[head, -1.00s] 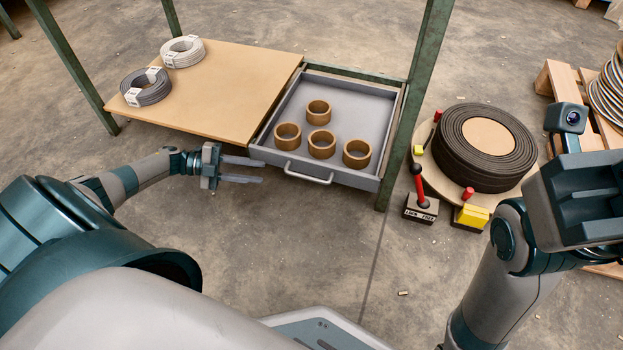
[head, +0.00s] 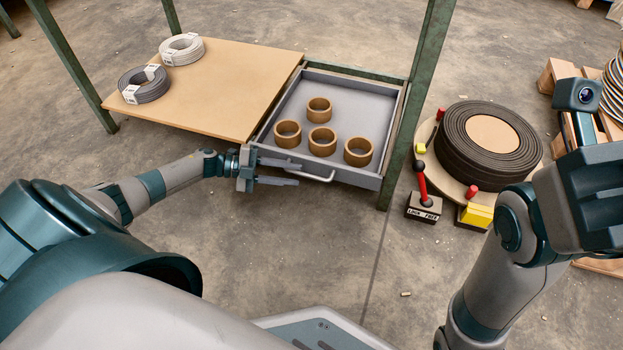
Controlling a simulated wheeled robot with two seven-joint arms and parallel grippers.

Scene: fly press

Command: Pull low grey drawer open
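The grey drawer (head: 347,100) sits in a green-legged frame, with its inside in view and several brown rings (head: 322,142) in it. Its metal bar handle (head: 331,178) is on the front face. My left gripper (head: 298,173) is at the left end of this handle. Its two fingers are apart and point right, one higher and one lower in the picture, with the handle's left end near their tips. I cannot tell whether they touch it. My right gripper (head: 590,200) is at the right edge, close to the camera; its fingers cannot be made out.
A wooden board (head: 215,85) left of the drawer carries a white coil (head: 182,49) and a grey coil (head: 144,84). A green post (head: 412,110) stands right of the drawer. Beyond it are a black roll (head: 468,150), a red lever (head: 422,182) and a pallet. Floor before the drawer is clear.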

